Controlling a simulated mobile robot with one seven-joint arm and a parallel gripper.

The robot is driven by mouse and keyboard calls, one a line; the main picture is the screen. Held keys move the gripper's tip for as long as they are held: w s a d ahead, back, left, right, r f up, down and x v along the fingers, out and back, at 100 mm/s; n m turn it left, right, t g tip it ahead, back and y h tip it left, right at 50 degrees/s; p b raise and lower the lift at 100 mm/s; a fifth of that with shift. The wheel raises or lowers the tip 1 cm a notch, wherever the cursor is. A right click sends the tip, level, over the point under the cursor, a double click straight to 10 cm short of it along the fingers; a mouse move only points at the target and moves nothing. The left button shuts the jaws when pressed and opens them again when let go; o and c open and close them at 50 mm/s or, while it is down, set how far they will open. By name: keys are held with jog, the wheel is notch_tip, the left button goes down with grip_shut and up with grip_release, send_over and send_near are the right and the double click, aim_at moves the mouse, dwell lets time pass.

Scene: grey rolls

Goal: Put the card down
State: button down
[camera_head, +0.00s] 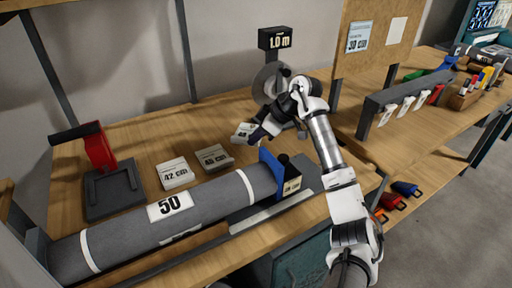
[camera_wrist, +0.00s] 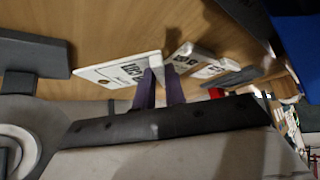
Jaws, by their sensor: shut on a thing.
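My gripper (camera_head: 254,135) is shut on a small white card (camera_head: 243,130) with dark print too small to read. It holds the card over the wooden bench, to the right of two other cards. In the wrist view, the purple fingers of my gripper (camera_wrist: 158,92) close on one edge of the held card (camera_wrist: 108,73). A card marked 42 cm (camera_head: 174,174) and a second card (camera_head: 213,158) with unclear print lie on the bench behind the grey roll. The gap between the held card and the bench cannot be judged exactly.
A long grey roll (camera_head: 120,236) tagged 50 lies along the front, with a blue stop (camera_head: 271,163) at its right end. A dark holder with a red part (camera_head: 100,150) stands left. A 1.0 m sign (camera_head: 279,41) stands behind. Bare bench (camera_head: 150,130) lies behind the cards.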

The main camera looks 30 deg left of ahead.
aim_at(256, 145)
jog(key=shift+f, duration=2.25)
jog(key=c, duration=1.5)
grip_release()
jog(key=shift+o, duration=0.2)
jog(key=b+v, duration=0.1)
jog(key=v, duration=1.1)
